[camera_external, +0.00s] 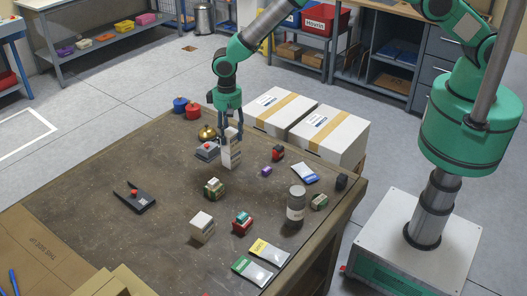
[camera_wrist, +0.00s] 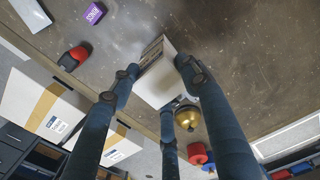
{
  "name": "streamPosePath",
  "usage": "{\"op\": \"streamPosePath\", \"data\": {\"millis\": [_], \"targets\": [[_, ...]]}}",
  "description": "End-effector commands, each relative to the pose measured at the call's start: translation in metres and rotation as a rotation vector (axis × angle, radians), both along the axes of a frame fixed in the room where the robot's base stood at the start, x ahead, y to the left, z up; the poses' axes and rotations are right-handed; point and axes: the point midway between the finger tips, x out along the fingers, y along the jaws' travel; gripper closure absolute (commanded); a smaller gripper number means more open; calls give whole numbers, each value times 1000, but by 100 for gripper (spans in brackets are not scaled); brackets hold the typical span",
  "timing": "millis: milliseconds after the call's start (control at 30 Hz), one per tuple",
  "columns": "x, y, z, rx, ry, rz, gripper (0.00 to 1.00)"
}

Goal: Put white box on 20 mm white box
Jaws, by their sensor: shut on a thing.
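My gripper (camera_external: 230,126) is shut on a tall white box (camera_external: 231,152), held upright near the back of the brown table. In the wrist view the white box (camera_wrist: 156,84) sits between my fingers (camera_wrist: 157,70). I cannot tell whether its lower end touches the table. A second, squat white box (camera_external: 202,228) stands on the table toward the front, apart from my gripper; it may be the 20 mm one, but its size mark is not readable.
A gold bell (camera_external: 207,132) and a grey item (camera_external: 208,151) are close left of my gripper. Large cartons (camera_external: 330,135) border the table's back right.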

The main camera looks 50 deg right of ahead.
Motion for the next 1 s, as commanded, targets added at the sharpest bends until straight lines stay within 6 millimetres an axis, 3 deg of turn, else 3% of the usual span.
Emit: {"op": "streamPosePath", "data": {"millis": [400,433,500,1000], "targets": [[0,0,-4,1,-1,0,86],[0,0,-3,0,0,0,48],[0,0,-3,0,0,0,36],[0,0,3,1,-1,0,36]]}}
